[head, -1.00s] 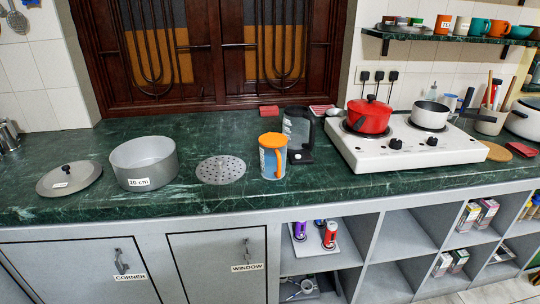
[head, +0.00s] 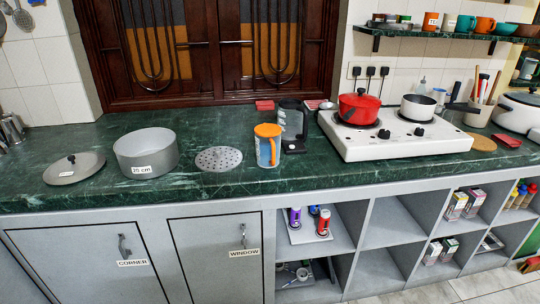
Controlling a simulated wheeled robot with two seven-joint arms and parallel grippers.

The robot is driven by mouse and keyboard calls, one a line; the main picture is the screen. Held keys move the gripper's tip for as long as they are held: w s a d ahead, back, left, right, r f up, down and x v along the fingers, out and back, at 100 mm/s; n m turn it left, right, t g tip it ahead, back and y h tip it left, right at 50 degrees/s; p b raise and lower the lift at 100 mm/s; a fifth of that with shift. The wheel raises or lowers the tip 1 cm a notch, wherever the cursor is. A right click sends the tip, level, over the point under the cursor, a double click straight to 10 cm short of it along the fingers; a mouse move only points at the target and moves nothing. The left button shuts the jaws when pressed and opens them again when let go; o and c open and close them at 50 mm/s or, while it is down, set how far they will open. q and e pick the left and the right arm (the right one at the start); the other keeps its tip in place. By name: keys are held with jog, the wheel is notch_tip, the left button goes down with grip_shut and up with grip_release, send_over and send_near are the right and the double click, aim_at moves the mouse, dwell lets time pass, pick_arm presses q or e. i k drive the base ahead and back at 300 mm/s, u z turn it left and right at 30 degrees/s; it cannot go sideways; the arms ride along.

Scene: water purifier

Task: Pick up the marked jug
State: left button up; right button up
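A jug (head: 268,147) with an orange lid and handle and a blue-grey body stands upright on the green counter, right of the perforated steel disc. A pale mark shows on its body, too small to read. Close behind it to the right stands a black water purifier base with a clear container (head: 292,124). Neither of my grippers shows in the head view.
A grey pot (head: 146,153), its lid (head: 74,168) and the perforated disc (head: 218,159) lie left of the jug. A white stove (head: 395,143) with a red pot (head: 359,107) and a white pan (head: 417,107) stands right. The counter (head: 230,184) in front of the jug is clear.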

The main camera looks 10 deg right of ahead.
aim_at(268, 136)
jog(key=k, duration=1)
jog(key=u, duration=0.75)
jog(key=i, duration=1.85)
jog(key=z, duration=0.75)
